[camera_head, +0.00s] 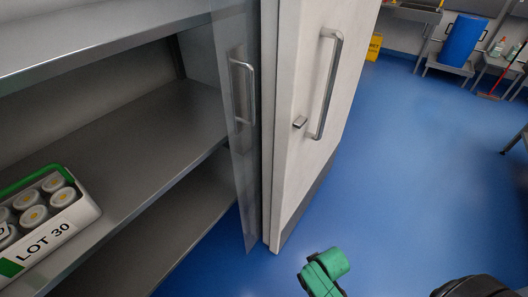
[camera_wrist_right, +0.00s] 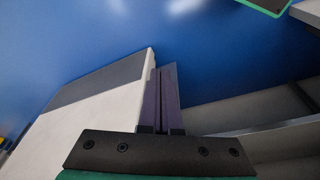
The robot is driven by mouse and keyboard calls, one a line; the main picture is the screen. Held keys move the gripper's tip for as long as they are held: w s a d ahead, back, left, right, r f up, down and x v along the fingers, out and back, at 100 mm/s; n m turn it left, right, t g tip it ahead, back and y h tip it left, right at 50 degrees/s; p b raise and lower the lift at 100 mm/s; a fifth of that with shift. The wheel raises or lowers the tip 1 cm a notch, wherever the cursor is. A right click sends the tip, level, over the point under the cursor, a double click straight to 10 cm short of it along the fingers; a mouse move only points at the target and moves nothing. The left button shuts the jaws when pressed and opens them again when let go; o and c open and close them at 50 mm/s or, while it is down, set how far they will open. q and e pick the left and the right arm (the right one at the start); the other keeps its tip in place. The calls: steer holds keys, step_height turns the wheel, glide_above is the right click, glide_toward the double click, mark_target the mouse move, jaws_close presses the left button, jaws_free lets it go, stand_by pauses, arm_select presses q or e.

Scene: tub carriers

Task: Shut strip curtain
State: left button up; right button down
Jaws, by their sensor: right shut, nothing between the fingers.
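The strip curtain (camera_head: 229,92) is a clear, see-through sheet with a metal handle (camera_head: 242,91). It hangs at the right end of the shelf opening, beside the white door. The opening to its left is uncovered. My right gripper (camera_wrist_right: 163,98) is shut and empty in the right wrist view, with its fingers together near the edge of the white door. In the head view a green part of my right arm shows at the bottom, but the fingertips do not. My left gripper is not in view.
The white door (camera_head: 315,150) with a long bar handle (camera_head: 326,85) stands right of the curtain; it also fills the left of the wrist view (camera_wrist_right: 95,110). A LOT 30 tub (camera_head: 75,228) with several jars sits on the shelf (camera_head: 150,130). Blue floor (camera_head: 430,170) is clear at right.

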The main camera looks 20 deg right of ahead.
steer(key=w+r+m+t+y, duration=0.3)
steer(key=w+r, duration=0.5)
steer(key=r, duration=0.5)
steer(key=w+a+r+m+t+y, duration=0.1)
steer(key=w+r+m+t+y, duration=0.2)
steer(key=r, duration=1)
steer(key=w+a+r+m+t+y+b, duration=0.1)
steer(key=w+r+m+t+y, duration=0.2)
steer(key=w+r, duration=1)
steer(key=shift+w+m+t, duration=0.3)
steer(key=shift+m+t, duration=0.6)
steer(key=shift+m, duration=0.3)
steer(key=shift+w+m+t, duration=0.3)
steer(key=shift+m+t, duration=0.6)
steer(key=shift+m, duration=0.3)
steer(key=p+x, duration=0.2)
steer(key=x, duration=0.7)
steer(key=shift+f, duration=0.15)
steer(key=shift+s, duration=0.1)
